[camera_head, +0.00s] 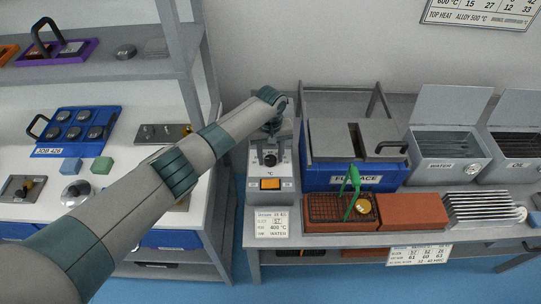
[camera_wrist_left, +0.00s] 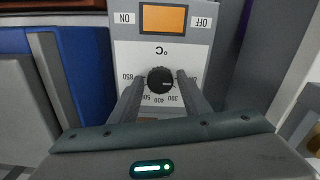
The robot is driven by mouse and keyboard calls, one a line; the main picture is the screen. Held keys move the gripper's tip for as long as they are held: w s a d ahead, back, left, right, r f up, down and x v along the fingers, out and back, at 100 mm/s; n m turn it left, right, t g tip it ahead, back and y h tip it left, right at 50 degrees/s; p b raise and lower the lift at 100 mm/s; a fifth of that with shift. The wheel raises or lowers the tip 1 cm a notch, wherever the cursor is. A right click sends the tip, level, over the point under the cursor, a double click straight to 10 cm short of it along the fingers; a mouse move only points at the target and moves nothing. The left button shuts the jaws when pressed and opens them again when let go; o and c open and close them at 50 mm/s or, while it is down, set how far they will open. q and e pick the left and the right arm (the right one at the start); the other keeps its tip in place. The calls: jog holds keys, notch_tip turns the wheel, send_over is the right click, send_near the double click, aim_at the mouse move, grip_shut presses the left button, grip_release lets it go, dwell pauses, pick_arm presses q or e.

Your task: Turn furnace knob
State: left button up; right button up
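The furnace control box (camera_head: 264,192) stands left of the blue furnace (camera_head: 320,174). It carries a black round knob (camera_head: 270,159) above an orange rocker switch (camera_head: 270,184). In the left wrist view the knob (camera_wrist_left: 160,80) appears upside down within a temperature scale, with the orange switch (camera_wrist_left: 164,19) beyond it. My left gripper (camera_head: 271,148) reaches down over the box. In the wrist view its two fingers (camera_wrist_left: 160,78) stand open, one on each side of the knob, with a narrow gap seeming to show; contact cannot be told. My right gripper is not in view.
Right of the furnace are a water tank (camera_head: 445,146) and an oil tank. In front lie a dark grill (camera_head: 325,208) with green tongs (camera_head: 352,190) and a brick block (camera_head: 410,212). A shelf with a blue tray (camera_head: 75,130) stands left.

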pick_arm(q)
jog(key=c, duration=0.7)
